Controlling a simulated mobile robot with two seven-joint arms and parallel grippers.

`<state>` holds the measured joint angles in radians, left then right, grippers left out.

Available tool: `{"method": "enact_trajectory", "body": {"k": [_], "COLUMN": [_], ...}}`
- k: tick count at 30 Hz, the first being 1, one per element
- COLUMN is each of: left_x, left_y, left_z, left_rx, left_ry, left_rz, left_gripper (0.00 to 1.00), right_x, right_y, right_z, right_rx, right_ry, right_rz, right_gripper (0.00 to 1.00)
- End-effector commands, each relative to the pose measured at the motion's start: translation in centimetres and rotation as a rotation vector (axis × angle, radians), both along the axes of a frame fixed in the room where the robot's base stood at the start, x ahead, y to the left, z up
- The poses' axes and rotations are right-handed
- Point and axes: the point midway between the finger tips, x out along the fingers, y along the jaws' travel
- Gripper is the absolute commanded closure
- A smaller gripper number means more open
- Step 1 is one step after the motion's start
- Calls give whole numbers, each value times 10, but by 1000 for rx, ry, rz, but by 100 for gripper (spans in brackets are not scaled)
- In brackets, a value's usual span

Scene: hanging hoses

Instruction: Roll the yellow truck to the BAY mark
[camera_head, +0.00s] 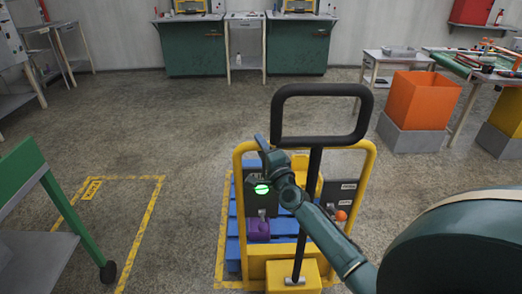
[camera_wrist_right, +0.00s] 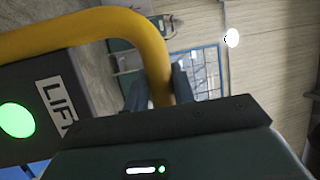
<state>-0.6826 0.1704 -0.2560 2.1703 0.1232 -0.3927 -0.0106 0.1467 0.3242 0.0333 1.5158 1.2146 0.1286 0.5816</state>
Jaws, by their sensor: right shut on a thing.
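The yellow truck (camera_head: 368,165) stands right of centre, with a yellow rail frame, a tall black loop handle and a blue pallet (camera_head: 233,222) at its base. My right gripper (camera_head: 263,146) is shut on the upper left part of the yellow rail. In the right wrist view, the yellow rail (camera_wrist_right: 150,45) runs between the fingers (camera_wrist_right: 160,93). A panel marked LIFT (camera_wrist_right: 62,98) with a lit green light sits beside it. The BAY mark (camera_head: 152,208), a yellow floor outline with a small label, lies left of the truck. My left gripper is out of view.
A green wheeled cart (camera_head: 72,215) stands at the left, close to the outline. Another yellow floor line (camera_head: 222,235) runs beside the truck. An orange bin (camera_head: 420,100) stands at the right, green cabinets (camera_head: 195,47) at the back wall. The floor between is clear.

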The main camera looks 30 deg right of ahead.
Motion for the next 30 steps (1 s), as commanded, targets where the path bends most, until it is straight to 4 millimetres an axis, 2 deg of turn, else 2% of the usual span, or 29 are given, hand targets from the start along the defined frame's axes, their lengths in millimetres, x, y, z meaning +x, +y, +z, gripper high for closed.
{"method": "enact_trajectory", "body": {"k": [1,2,9,16,20,23,30], "left_x": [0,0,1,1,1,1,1], "left_y": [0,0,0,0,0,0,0], "left_z": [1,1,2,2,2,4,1], "left_rx": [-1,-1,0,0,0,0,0], "left_ry": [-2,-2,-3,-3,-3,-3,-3], "left_rz": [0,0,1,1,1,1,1], "left_gripper": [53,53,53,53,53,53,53], "right_x": [-1,-1,-1,-1,-8,-23,-76], "right_y": [1,1,1,1,3,5,13], "right_z": [-2,-2,-2,-2,-4,-7,-18], "right_rx": [1,1,1,1,2,2,3], "right_ry": [3,3,3,3,4,6,7], "right_rz": [0,0,1,1,2,2,2], "right_gripper": [100,74,54,53,53,53,53]}}
